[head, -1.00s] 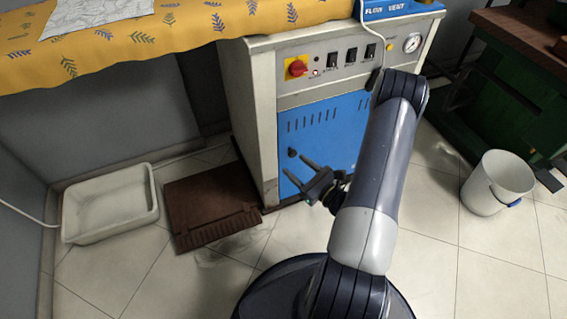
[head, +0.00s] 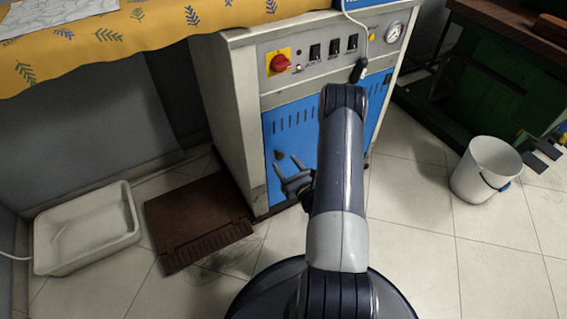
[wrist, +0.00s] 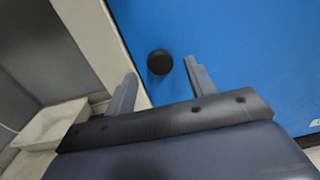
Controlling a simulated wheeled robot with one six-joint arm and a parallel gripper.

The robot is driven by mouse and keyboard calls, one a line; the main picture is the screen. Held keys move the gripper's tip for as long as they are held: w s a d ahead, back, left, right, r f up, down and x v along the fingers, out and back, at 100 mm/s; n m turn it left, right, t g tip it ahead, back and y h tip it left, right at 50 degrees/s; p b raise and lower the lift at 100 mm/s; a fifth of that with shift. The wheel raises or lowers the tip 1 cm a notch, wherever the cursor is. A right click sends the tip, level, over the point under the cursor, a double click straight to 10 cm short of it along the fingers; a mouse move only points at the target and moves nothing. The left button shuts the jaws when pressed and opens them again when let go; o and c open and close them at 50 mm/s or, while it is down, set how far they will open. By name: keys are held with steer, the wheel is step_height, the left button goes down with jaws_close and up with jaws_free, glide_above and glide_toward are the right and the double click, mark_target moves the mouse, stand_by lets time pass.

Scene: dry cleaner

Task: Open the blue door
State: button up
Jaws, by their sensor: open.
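The blue door (head: 312,122) is the front panel of a cream machine cabinet and looks shut. It fills much of the wrist view (wrist: 240,60). Its round black knob (head: 280,155) is near the door's left edge. In the wrist view the knob (wrist: 160,62) lies ahead of my gripper, between the lines of the two fingers. My gripper (head: 287,164) is open and empty, just in front of the door and slightly below and right of the knob in the head view. The fingers (wrist: 158,85) look apart from the knob.
A brown mat or board (head: 198,222) lies on the floor left of the cabinet, with a white tray (head: 130,215) beyond it. A white bucket (head: 478,172) stands at the right by a green bench (head: 490,95). Tiled floor between is clear.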

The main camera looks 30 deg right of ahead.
steer(key=shift+w, duration=1.15)
steer(key=shift+c, duration=0.5)
jaws_close()
